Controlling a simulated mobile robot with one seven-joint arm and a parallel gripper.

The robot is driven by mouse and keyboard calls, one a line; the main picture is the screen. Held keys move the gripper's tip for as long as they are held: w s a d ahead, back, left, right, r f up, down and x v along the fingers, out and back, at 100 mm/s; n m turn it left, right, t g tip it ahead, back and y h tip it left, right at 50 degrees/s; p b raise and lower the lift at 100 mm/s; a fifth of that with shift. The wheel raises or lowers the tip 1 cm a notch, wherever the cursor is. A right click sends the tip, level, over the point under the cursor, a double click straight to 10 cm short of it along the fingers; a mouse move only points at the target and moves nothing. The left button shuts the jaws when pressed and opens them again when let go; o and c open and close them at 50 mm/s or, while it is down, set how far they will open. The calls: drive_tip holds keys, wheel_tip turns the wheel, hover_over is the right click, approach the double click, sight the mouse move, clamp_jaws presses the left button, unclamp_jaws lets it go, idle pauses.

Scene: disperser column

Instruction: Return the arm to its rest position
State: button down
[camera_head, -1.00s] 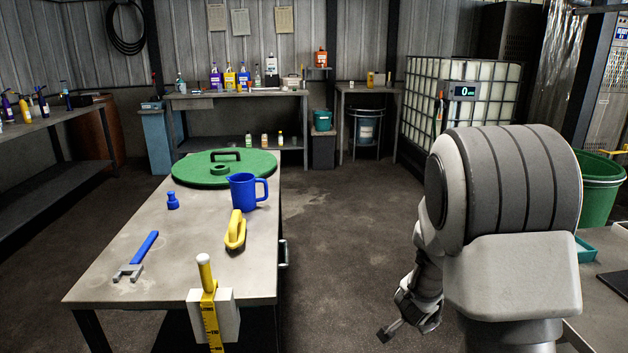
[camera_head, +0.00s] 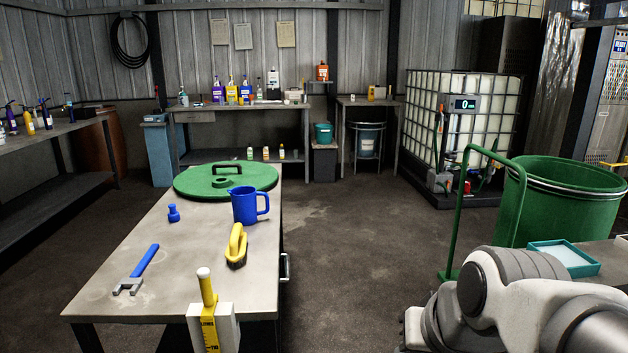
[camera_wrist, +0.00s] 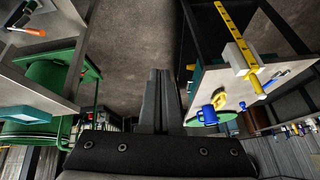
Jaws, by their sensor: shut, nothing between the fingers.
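My gripper (camera_wrist: 160,74) shows in the wrist view with its two dark fingers together and nothing between them. It points over bare concrete floor, between the workbench and the green container. In the head view my arm is folded low at the lower right corner, and the fingers cannot be made out there. The grey workbench (camera_head: 110,285) stands to the left of my arm, apart from it. The bench also shows at the right in the wrist view (camera_wrist: 215,70).
On the bench are a green lid (camera_head: 200,184), a blue jug (camera_head: 244,206), a yellow brush (camera_head: 236,243), a blue-handled wrench (camera_head: 143,263) and a yellow dipstick (camera_head: 208,312). A green drum (camera_head: 560,205) and teal tray (camera_head: 562,258) stand near my arm. The middle floor (camera_head: 345,245) is clear.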

drive_tip(key=s+d+n, duration=0.1)
drive_tip(key=s, duration=0.4)
wheel_tip(320, 180, up, 20)
drive_tip(key=h+p, duration=0.1)
drive_tip(key=p, duration=1.8)
drive_tip(key=shift+d+r+g+p, duration=0.15)
drive_tip(key=shift+d+g+p, duration=0.1)
drive_tip(key=shift+g+p, duration=0.1)
drive_tip(key=shift+d, duration=0.1)
